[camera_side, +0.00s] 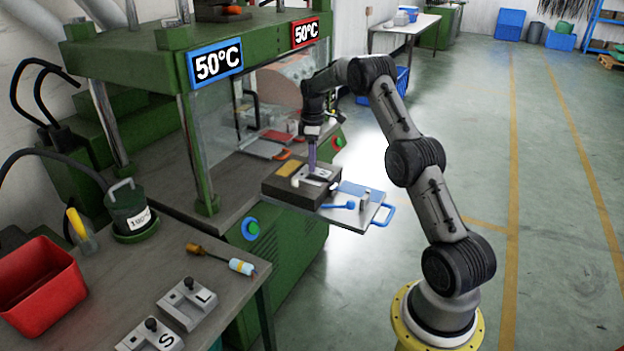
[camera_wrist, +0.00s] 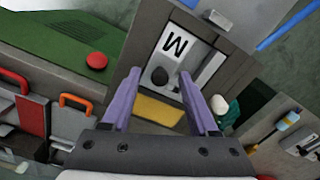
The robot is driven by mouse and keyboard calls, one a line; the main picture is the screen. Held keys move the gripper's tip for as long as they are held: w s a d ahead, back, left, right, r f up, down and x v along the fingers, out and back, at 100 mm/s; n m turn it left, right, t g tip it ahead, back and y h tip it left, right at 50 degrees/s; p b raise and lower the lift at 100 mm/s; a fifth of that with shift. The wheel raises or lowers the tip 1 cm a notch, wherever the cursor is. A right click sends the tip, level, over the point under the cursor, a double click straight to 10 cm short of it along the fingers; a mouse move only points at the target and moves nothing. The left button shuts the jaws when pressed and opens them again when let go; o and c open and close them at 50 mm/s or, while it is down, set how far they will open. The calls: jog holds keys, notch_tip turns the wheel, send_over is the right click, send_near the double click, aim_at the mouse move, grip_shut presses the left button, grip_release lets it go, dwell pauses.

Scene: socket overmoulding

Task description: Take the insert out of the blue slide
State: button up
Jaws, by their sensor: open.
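The blue slide (camera_side: 362,199) with its blue handle is out at the front of the green press in the side view. A dark mould block with a tan strip sits on it. In the wrist view the insert (camera_wrist: 196,67), a grey plate with a white patch marked M and a dark round knob, lies in the block. My gripper (camera_side: 312,168) points down over the block. In the wrist view its purple fingers (camera_wrist: 160,77) are open, one on each side of the knob. I cannot tell whether they touch it.
Two grey inserts, one marked S (camera_side: 150,337), lie on the bench near a screwdriver (camera_side: 225,259), a red bin (camera_side: 40,287) and a heated pot (camera_side: 131,212).

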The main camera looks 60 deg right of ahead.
grip_shut()
jog(key=shift+r, duration=0.2)
dwell(1.1)
